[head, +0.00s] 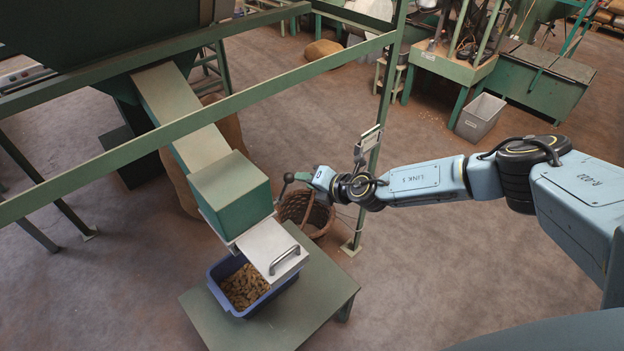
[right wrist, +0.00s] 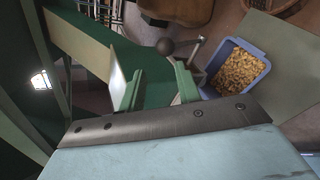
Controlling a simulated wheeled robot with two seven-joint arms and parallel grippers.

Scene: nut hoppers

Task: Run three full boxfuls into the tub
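A sloping chute (head: 175,110) runs down to a green box (head: 230,192). A pale metal plate with a handle (head: 268,246) sits at the box's lower end. Below it the blue tub (head: 228,308) stands on a low green table, with brown nuts inside; the plate hides part of it. The tub also shows in the right wrist view (right wrist: 233,49). A lever with a dark ball knob (head: 288,178) rises beside the box. My right gripper (head: 303,177) is at the knob; in the right wrist view its fingers are apart, with the knob (right wrist: 165,46) just beyond the tips. My left gripper is out of view.
A green rail (head: 250,95) crosses above the chute and meets a post (head: 385,90) close to my right arm. A wicker basket (head: 318,215) stands on the floor behind the table (head: 320,285). A grey bin (head: 480,118) stands far right. The floor at front right is clear.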

